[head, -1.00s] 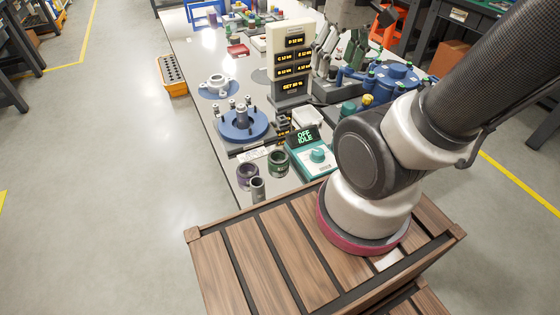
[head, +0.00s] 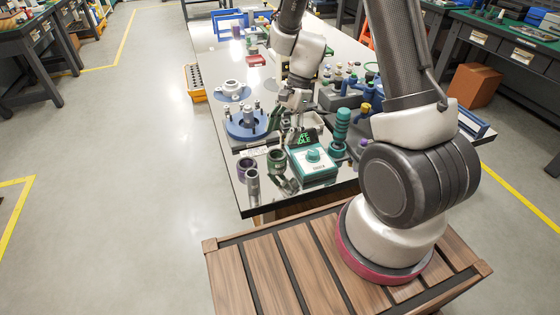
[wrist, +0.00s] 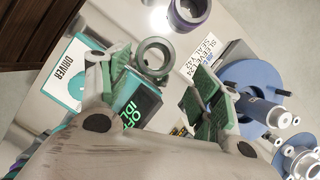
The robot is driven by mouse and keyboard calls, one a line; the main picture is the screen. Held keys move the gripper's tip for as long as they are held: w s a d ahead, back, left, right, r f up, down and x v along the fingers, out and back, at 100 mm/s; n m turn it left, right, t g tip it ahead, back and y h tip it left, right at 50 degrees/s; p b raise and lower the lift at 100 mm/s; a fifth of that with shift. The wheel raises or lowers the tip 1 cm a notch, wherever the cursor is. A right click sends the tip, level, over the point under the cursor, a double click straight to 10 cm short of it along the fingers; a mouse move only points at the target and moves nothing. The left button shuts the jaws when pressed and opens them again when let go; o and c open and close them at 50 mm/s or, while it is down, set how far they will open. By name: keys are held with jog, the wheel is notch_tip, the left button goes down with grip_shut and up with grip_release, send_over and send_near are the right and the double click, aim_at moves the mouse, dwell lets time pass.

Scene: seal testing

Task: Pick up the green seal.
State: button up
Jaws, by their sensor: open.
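The green seal is a dark green ring (head: 276,158) standing on the near end of the table. In the wrist view the green ring (wrist: 141,57) shows its round opening, lying just beyond my fingertips. My gripper (head: 292,122) is above the table behind the ring, pointing down. In the wrist view my gripper (wrist: 166,82) has its two green-padded fingers spread apart. The ring appears in the gap between them, nearer the left finger. Nothing is held. Whether the fingers touch the ring cannot be told.
A teal driver box (head: 312,168) with a display stands right of the ring. A purple ring (head: 247,160) and grey cylinder (head: 252,184) stand left. A blue round fixture (head: 246,124) is behind. A stacked green column (head: 340,130) stands right. A label card (wrist: 199,60) lies near.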

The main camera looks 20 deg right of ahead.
aim_at(276, 153)
jog(key=x, duration=0.7)
jog(key=shift+s+a+f, duration=0.1)
jog(key=shift+s+f, duration=0.15)
jog(key=c, duration=0.9)
